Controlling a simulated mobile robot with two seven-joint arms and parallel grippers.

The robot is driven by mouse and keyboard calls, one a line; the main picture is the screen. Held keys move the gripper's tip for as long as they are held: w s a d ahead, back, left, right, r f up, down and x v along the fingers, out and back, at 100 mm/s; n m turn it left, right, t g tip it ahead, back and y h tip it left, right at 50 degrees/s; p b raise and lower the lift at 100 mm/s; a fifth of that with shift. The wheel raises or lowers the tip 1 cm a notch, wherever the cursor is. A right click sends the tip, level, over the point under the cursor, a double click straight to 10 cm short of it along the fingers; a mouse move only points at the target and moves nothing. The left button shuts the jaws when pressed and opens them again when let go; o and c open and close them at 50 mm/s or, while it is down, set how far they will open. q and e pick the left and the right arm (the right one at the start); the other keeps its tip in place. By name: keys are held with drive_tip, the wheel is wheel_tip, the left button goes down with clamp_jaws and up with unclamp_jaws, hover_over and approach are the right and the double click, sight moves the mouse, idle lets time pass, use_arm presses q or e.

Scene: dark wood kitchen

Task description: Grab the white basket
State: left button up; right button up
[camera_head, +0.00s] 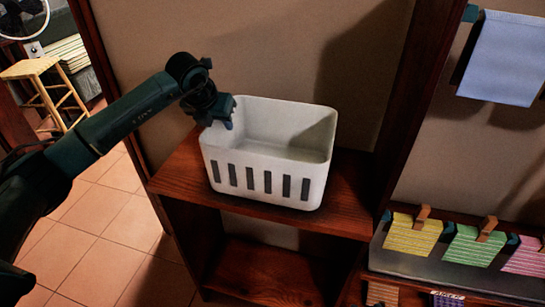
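The white basket (268,180) stands upright on the top of a dark wood shelf unit in the camera_head view. It is open at the top, looks empty, and has a row of dark slots along its front. My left arm comes in from the left, and my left gripper (222,116) is at the basket's upper left rim. Its fingers point down by that rim. I cannot tell whether they touch the basket or straddle its wall, or whether they are open or shut. My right gripper is not in view.
The wood shelf (345,205) has bare top to the basket's right and a lower board below. A dark wood post stands to the right. Beyond it hang a blue cloth (505,58) and coloured cloths on pegs (413,236). A wooden stool (45,90) stands at the far left.

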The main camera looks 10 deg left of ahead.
use_arm(q)
drive_tip(key=shift+f, duration=0.2)
drive_tip(key=shift+c, duration=0.2)
clamp_jaws()
idle(1.3)
